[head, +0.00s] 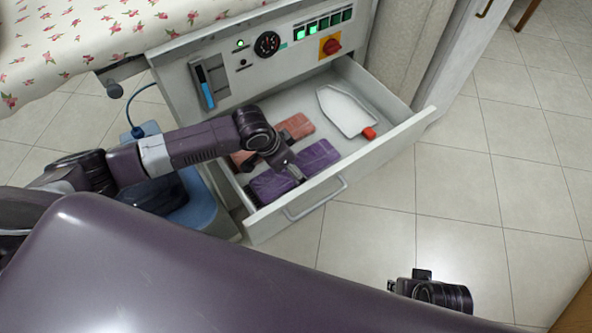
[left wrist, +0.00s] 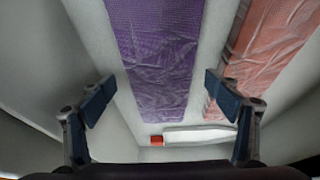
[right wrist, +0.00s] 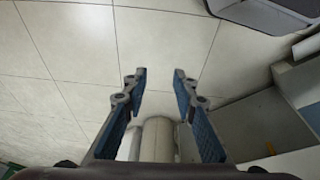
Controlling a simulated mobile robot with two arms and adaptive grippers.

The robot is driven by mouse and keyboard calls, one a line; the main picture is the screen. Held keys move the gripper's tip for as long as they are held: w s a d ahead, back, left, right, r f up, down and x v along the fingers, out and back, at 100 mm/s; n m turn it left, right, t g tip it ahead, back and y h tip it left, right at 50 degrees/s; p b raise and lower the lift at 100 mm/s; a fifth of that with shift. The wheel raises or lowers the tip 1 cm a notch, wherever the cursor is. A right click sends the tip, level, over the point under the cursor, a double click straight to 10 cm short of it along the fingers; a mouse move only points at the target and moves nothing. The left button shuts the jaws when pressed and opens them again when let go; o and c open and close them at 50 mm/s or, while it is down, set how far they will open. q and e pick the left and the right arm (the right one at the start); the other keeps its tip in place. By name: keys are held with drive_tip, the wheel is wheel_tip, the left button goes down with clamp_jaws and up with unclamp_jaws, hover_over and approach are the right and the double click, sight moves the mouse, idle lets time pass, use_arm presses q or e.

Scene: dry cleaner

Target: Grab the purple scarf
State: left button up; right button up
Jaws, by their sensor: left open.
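The purple scarf (head: 319,155) lies flat and folded long in the open drawer, near its front panel. It also shows in the left wrist view (left wrist: 155,50), stretching away from the camera. My left gripper (head: 297,178) is over the scarf, inside the drawer, and hides its middle in the head view. In the left wrist view its fingers (left wrist: 159,93) are apart, one to each side of the scarf, with nothing held. My right gripper (right wrist: 158,78) is open and empty above the floor tiles.
The drawer (head: 395,140) also holds a salmon-pink scarf (head: 298,125) behind the purple one and a white flat iron-shaped plate (head: 343,108) with a red end. A control panel (head: 270,55) stands above. Open tiled floor lies right.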

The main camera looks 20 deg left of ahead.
use_arm(q)
drive_tip(key=shift+w+d+f, duration=0.1)
drive_tip(key=shift+w+f, duration=0.05)
drive_tip(key=shift+f, duration=0.2)
drive_tip(key=shift+c, duration=0.7)
drive_tip(key=c, duration=1.2)
drive_tip(key=shift+o, duration=0.2)
drive_tip(key=shift+r, duration=0.1)
